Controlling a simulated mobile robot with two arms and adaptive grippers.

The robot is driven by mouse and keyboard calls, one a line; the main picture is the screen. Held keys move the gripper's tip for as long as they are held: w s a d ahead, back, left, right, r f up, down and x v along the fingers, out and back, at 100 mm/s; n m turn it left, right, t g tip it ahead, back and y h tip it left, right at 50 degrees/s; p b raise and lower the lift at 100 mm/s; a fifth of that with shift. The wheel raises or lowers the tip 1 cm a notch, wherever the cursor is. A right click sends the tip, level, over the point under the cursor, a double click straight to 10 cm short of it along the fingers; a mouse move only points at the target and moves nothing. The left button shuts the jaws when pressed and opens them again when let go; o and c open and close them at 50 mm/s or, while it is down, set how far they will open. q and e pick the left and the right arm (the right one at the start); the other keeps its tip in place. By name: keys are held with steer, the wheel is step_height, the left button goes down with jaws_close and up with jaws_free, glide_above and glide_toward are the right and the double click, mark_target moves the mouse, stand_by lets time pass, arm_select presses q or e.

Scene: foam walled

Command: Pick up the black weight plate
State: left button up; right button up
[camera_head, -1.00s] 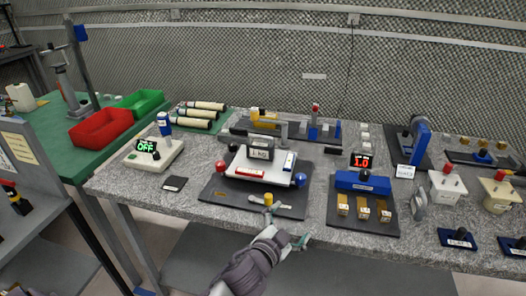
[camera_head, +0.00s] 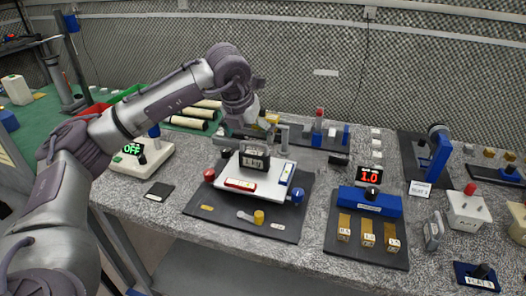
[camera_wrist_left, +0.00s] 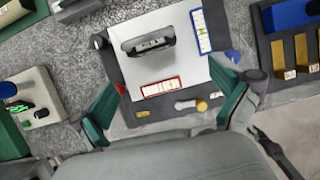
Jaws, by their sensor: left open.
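The black weight (camera_head: 254,156), a dark upright block with a pale label, stands on a white platform (camera_head: 222,176). It also shows in the left wrist view (camera_wrist_left: 150,42), upper middle. My left gripper (camera_head: 254,108) hangs from the arm that comes in from the left, high over the bench behind the weight in the head view. Its fingers are mostly hidden there. In the left wrist view its green fingers (camera_wrist_left: 168,84) are spread wide and empty, below the weight and apart from it. My right gripper is out of view.
The platform has a red-framed level (camera_head: 240,185) and a blue-framed level (camera_head: 286,173), with red and blue knobs beside it. A blue block with brass weights (camera_head: 368,203) stands to the right. A flat black square (camera_head: 159,191) lies left.

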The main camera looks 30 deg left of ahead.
mark_target(253, 154)
arm_select(q)
steer(key=x, duration=0.2)
steer(key=a+x, duration=0.1)
steer(key=x, duration=0.2)
steer(key=p+x, duration=0.1)
steer(key=x, duration=0.2)
steer(key=shift+w+a, duration=0.15)
steer(key=shift+w, duration=0.15)
steer(key=p+x, duration=0.1)
steer(key=x, duration=0.3)
steer(key=shift+w+a+f+p, duration=0.1)
steer(key=shift+a+f+p, duration=0.1)
steer(key=shift+f+p, duration=0.15)
steer(key=shift+w+f, duration=0.15)
steer(key=shift+f, duration=0.1)
steer(key=c, duration=0.4)
steer(key=shift+y, duration=0.3)
steer(key=c, duration=1.1)
steer(key=shift+o, duration=0.2)
steer(key=shift+r, duration=0.15)
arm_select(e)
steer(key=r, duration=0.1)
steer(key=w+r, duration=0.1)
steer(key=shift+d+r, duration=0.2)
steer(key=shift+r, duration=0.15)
